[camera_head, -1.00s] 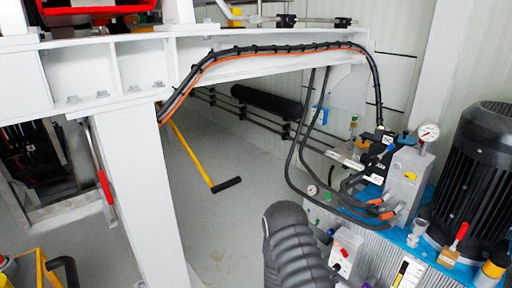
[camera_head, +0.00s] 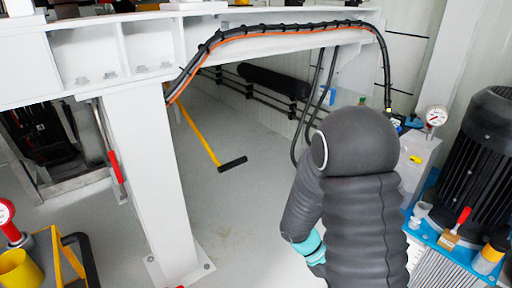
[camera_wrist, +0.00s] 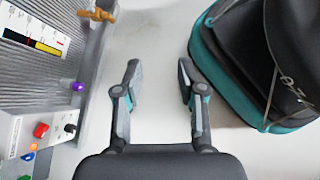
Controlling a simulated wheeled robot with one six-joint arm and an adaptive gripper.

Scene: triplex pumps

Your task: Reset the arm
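My gripper (camera_wrist: 158,82) shows in the wrist view with its two fingers apart and nothing between them. Pale floor lies beyond the fingertips. In the head view my dark, ribbed arm rises at the lower right of the middle and bends down to the left, with a teal band near its lower end. My gripper is hidden there.
A grey tank with a blue top (camera_head: 440,240) carries a black motor (camera_head: 489,150) and a gauge (camera_head: 436,116). A white steel frame (camera_head: 152,180) stands left. A yellow bar with black handle (camera_head: 205,140) is behind. A control box (camera_wrist: 35,140) is left of my gripper.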

